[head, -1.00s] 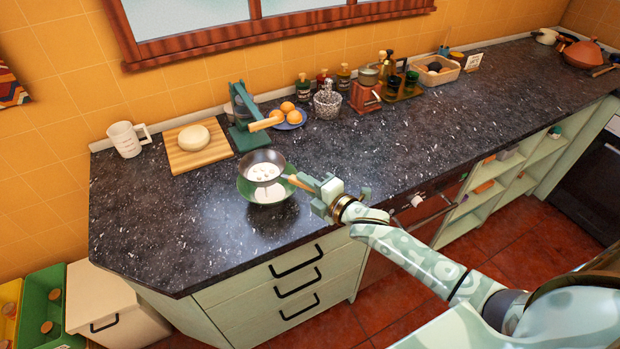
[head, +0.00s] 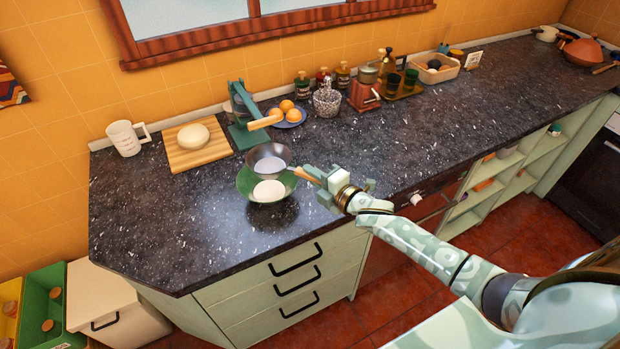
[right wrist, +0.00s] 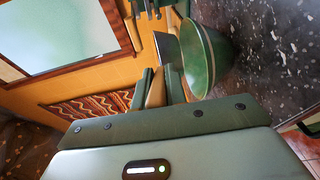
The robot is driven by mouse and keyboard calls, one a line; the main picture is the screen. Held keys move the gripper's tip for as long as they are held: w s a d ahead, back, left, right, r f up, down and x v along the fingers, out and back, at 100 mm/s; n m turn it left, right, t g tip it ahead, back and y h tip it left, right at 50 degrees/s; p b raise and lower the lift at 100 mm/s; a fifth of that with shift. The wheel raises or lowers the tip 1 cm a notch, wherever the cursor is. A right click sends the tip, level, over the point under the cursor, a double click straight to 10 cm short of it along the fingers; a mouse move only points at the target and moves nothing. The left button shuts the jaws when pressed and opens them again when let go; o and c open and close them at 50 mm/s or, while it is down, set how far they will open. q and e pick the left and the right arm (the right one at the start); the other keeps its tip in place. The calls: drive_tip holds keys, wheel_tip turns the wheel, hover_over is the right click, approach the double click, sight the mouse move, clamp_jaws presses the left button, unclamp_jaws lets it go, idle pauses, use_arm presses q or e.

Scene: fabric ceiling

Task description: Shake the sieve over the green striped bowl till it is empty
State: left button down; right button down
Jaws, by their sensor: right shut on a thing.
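The sieve (head: 268,153) is dark-rimmed with a wooden handle (head: 305,175). It is above the back part of the green bowl (head: 245,184), and its inside looks smooth and pale grey, with no lumps that I can make out. A rounded white heap (head: 268,191) lies in the bowl on the counter. My right gripper (head: 326,184) is shut on the sieve handle, to the right of the bowl. In the right wrist view the fingers (right wrist: 160,88) hold the handle, with the sieve (right wrist: 167,47) beside the bowl (right wrist: 217,62). My left gripper is out of view.
A green press (head: 245,115) stands close behind the sieve, next to a plate of oranges (head: 288,113). A board (head: 192,157) with dough and a white mug (head: 125,138) stand back left. The counter (head: 180,230) is clear left and in front of the bowl.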

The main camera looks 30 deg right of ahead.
drive_tip(key=shift+r, duration=0.1)
drive_tip(key=shift+r, duration=0.15)
wheel_tip(320, 180, up, 5)
drive_tip(key=p, duration=0.5)
drive_tip(key=shift+f, duration=0.2)
drive_tip(key=shift+a, duration=0.1)
